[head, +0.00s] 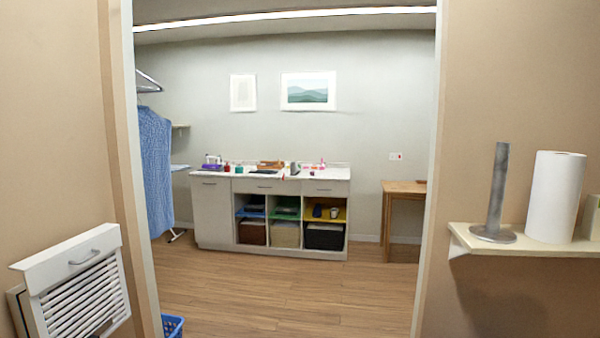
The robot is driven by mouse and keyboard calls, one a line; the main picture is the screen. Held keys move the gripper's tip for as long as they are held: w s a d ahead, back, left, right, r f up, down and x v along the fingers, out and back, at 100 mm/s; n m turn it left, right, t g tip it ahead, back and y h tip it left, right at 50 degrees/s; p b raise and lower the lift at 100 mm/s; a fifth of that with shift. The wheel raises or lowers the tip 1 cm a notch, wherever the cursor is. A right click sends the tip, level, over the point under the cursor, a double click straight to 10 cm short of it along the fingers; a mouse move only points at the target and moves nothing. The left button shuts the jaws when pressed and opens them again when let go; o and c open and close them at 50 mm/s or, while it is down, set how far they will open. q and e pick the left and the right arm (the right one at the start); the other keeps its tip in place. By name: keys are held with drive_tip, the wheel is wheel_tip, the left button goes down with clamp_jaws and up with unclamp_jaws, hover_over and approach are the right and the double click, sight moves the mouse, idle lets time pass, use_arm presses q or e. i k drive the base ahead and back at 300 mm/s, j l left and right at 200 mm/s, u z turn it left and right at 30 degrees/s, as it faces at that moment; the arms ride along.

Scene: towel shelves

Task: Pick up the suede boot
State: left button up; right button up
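No suede boot can be made out in the head view. Neither of my grippers shows in the view. Through a doorway I see a white cabinet (213,212) with open cubbies against the far wall. Small items on its colored shelves and white top are too small to identify surely.
The door frame (134,170) stands at the left of the opening. A wall shelf (530,240) with a paper towel roll (555,197) juts in at right. A blue basket (173,326) sits low at left. A wooden table (404,187) stands far right. The wooden floor (285,290) between is clear.

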sight(294, 169)
drive_tip(key=i+j+u, duration=0.1)
drive_tip(key=i, duration=0.25)
drive_tip(key=i+j+u, duration=0.15)
drive_tip(key=i, duration=0.2)
drive_tip(key=i+z, duration=0.1)
drive_tip(key=i, duration=0.35)
drive_tip(key=i+j+z, duration=0.15)
drive_tip(key=i, duration=0.25)
drive_tip(key=i+j+z, duration=0.1)
drive_tip(key=i, duration=0.3)
drive_tip(key=i+z, duration=0.25)
drive_tip(key=i, duration=1.15)
drive_tip(key=i+j, duration=0.15)
drive_tip(key=i, duration=2.65)
drive_tip(key=i+l+u, duration=0.1)
drive_tip(key=i, duration=0.45)
drive_tip(key=i+l, duration=0.2)
drive_tip(key=i, duration=0.35)
drive_tip(key=i+l+u, duration=0.15)
drive_tip(key=i, duration=0.4)
